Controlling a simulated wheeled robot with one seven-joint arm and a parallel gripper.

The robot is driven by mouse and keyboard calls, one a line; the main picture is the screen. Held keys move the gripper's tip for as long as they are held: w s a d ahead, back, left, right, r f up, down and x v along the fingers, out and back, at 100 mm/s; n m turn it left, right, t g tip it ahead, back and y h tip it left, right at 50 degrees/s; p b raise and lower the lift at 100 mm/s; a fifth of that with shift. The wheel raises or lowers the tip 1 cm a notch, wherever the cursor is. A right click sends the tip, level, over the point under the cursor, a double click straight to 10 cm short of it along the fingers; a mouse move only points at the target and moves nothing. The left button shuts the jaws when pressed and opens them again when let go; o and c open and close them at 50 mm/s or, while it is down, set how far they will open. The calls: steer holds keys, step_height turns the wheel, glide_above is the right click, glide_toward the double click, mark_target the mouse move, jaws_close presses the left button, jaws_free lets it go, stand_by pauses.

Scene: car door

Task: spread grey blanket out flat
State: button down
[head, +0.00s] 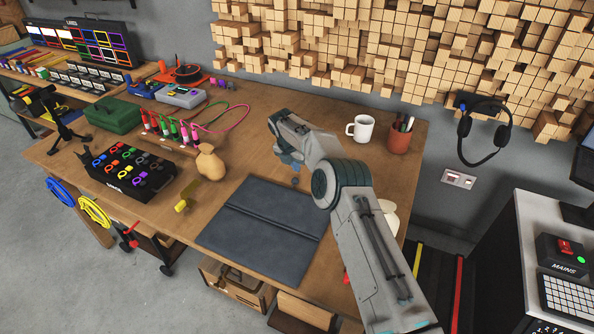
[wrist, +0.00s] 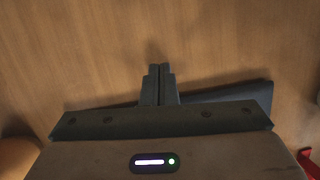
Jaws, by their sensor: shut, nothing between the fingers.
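The grey blanket (head: 262,226) lies on the wooden workbench (head: 335,120) near its front edge. It is a dark rectangle with a crease or fold line running across it lengthwise. My gripper (head: 290,168) is over the bench just behind the blanket's far edge, partly hidden by my own wrist. In the wrist view my gripper's fingers (wrist: 160,70) are together and empty, pointing at bare wood. A dark strip of the blanket (wrist: 235,91) shows behind the gripper body at the right. My arm hides part of the blanket's right side.
A tan pouch (head: 210,163) and a yellow item (head: 185,196) are left of the blanket. A black case (head: 128,170) stands further left. A white mug (head: 361,128) and a brown pen cup (head: 400,138) stand at the back right. Bare wood lies behind the blanket.

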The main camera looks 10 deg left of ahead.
steer(key=v, duration=1.1)
steer(key=shift+b, duration=0.45)
steer(key=s+d+r+m, duration=1.5)
steer(key=d+r, duration=0.2)
steer(key=d, duration=0.1)
steer(key=s+d+f+m, duration=0.1)
steer(key=s+d+m, duration=0.3)
steer(key=s, duration=0.5)
steer(key=s+d+f+m+y, duration=0.1)
steer(key=s+d+f+m, duration=0.1)
steer(key=s+d+m, duration=0.3)
steer(key=s+d+f+m, duration=0.1)
steer(key=s+d+m, duration=0.3)
steer(key=s+m, duration=0.4)
steer(key=s, duration=0.5)
steer(key=shift+s+d+f+y, duration=0.2)
steer(key=shift+s+y, duration=0.1)
steer(key=shift+s, duration=0.1)
